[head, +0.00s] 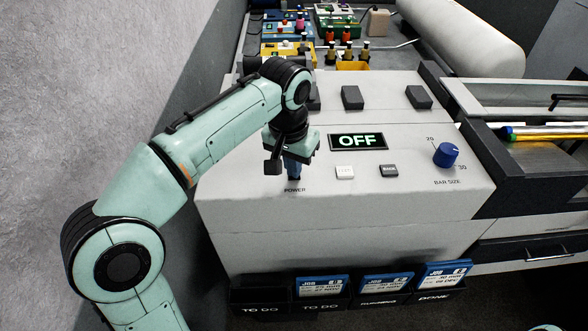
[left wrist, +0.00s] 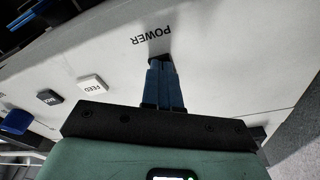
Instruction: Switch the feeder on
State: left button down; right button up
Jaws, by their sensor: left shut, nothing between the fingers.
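The feeder (head: 345,213) is a pale grey cabinet with a lit display (head: 357,141) that reads OFF. My left gripper (head: 293,174) points down at the panel, just above the printed POWER label, left of the display. In the left wrist view its blue fingers (left wrist: 163,75) are together with nothing between them, their tips close to the panel beside the POWER label (left wrist: 151,36). The power switch itself is hidden by the fingers; only a dark patch or shadow shows at the tips. I cannot tell whether they touch it. My right gripper is out of view.
Right of the gripper are a white FEED button (head: 345,172), a dark BACK button (head: 389,171) and a blue bar-size knob (head: 446,155). Dark blocks (head: 352,97) stand behind the display. Blue job cards (head: 388,285) sit in black holders below. A grey wall (head: 80,90) is close on the left.

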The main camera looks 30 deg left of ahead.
pick_arm(q)
jog(key=shift+f, duration=0.15)
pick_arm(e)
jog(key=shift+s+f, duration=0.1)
pick_arm(q)
jog(key=shift+r+p, duration=0.35)
jog(key=shift+r, duration=0.3)
jog(key=shift+w+r+p, duration=0.15)
jog(key=shift+r+p, duration=0.35)
jog(key=shift+r, duration=2.4)
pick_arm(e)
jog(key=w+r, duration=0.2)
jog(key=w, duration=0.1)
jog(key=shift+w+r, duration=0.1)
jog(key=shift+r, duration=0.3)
